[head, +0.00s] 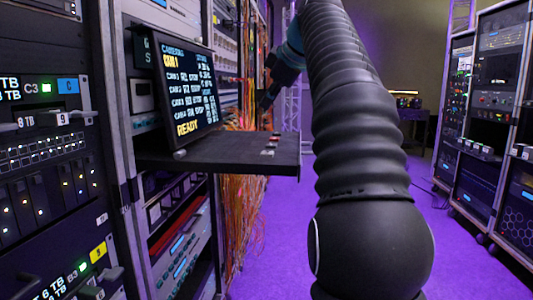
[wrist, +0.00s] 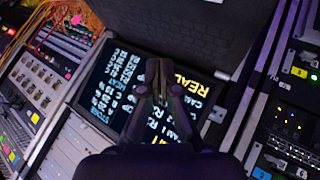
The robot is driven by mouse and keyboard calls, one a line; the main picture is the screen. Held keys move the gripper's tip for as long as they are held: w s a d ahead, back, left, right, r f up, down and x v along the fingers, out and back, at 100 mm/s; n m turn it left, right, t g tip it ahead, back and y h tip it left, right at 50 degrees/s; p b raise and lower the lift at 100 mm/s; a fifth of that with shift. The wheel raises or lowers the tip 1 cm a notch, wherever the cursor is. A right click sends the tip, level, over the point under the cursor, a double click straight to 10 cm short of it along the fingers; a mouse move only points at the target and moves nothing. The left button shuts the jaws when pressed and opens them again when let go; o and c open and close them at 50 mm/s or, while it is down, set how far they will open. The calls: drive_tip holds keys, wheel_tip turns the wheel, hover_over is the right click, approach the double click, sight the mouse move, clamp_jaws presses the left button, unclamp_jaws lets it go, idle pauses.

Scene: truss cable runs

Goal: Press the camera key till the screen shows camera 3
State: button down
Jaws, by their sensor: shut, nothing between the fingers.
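The screen (head: 187,92) stands tilted on a dark shelf in the rack. Under its heading, a larger yellow line appears to read CAM 1; rows of white text and a yellow READY follow. A short row of small keys (head: 270,144), pale and red, sits near the shelf's right end; their labels are too small to read. My gripper (head: 268,99) is shut and empty, above and beyond the keys, apart from them. In the wrist view, my gripper (wrist: 155,70) shows against the rotated screen (wrist: 120,88); I cannot make out the keys there.
The dark shelf (head: 225,155) juts out from the left rack (head: 50,150). Orange cables (head: 250,200) hang behind and below it. Another rack (head: 490,110) stands at the right. Purple floor (head: 285,240) lies open between them.

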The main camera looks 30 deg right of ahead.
drive_tip(key=shift+f, duration=0.15)
drive_tip(key=b, duration=0.3)
hover_over(268, 153)
wheel_tip(268, 153, down, 7)
drive_tip(key=shift+w+d+r, duration=0.1)
drive_tip(key=shift+f+b, duration=0.6)
drive_tip(key=shift+f, duration=0.25)
drive_tip(key=shift+f, duration=0.1)
idle(0.7)
drive_tip(key=shift+f, duration=0.3)
drive_tip(key=shift+f+b, duration=0.45)
drive_tip(key=shift+b, duration=0.15)
idle(0.8)
drive_tip(key=shift+r, duration=0.1)
drive_tip(key=shift+r+p, duration=0.75)
drive_tip(key=shift+p, duration=0.1)
